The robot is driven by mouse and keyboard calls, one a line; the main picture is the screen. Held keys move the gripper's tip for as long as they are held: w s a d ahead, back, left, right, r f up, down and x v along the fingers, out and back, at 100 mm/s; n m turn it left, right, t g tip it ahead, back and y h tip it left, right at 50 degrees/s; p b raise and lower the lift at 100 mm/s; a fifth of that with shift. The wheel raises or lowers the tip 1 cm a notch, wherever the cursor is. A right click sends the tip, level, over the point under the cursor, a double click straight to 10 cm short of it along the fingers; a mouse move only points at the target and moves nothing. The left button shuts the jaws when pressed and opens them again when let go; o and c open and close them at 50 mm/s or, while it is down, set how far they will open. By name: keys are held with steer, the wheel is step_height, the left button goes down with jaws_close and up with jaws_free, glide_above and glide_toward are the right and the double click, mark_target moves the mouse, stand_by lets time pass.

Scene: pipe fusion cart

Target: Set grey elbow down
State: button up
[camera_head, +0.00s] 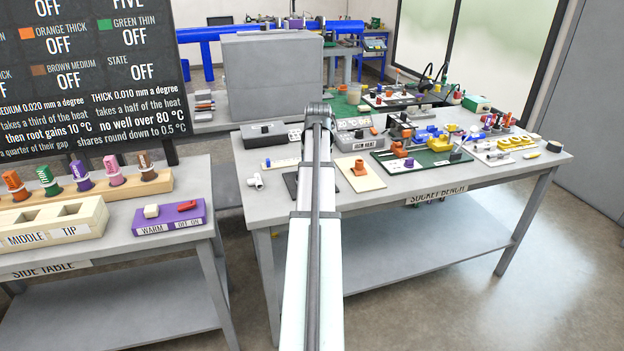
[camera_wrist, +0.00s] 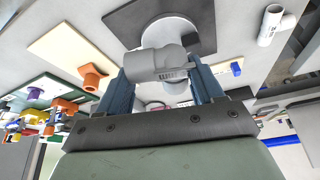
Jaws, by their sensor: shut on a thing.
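In the wrist view, the grey elbow (camera_wrist: 157,62) sits between the two blue-grey fingers of my gripper (camera_wrist: 162,72), which is shut on it. The elbow is over a dark square plate (camera_wrist: 122,22) with a pale round piece (camera_wrist: 168,28) on it. I cannot tell whether the elbow touches the round piece or the plate. In the head view, my arm hides the gripper and the elbow; only part of the dark plate (camera_head: 291,185) shows beside the arm on the socket bench (camera_head: 275,213).
A white pipe fitting (camera_head: 255,181) stands left of the plate. A cream board (camera_head: 371,181) with an orange fitting (camera_head: 358,168) lies to its right. Grey boxes (camera_head: 265,134) stand behind. A green board (camera_head: 430,157) with fittings lies farther right. The bench front-left corner is clear.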

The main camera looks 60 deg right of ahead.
steer(key=d+r+n+t+y, duration=0.2)
steer(key=d+n+y, duration=0.1)
steer(key=d+n, duration=0.4)
steer(key=shift+w+a+f+n+y, duration=0.1)
steer(key=shift+a+f+n+y, duration=0.5)
steer(key=shift+f+n, duration=1)
steer(key=shift+w+a+f+n+y, duration=0.1)
steer(key=shift+a+f+n+y, duration=0.25)
steer(key=shift+a+f+n, duration=0.85)
steer(key=shift+w+a+f+n+y, duration=0.1)
steer(key=shift+a+f+n+y, duration=0.25)
steer(key=shift+f+n, duration=1.65)
steer(key=shift+d+f, duration=0.1)
steer(key=shift+f, duration=0.1)
steer(key=o, duration=0.5)
steer(key=shift+f, duration=0.1)
steer(key=o, duration=0.5)
steer(key=v, duration=1.2)
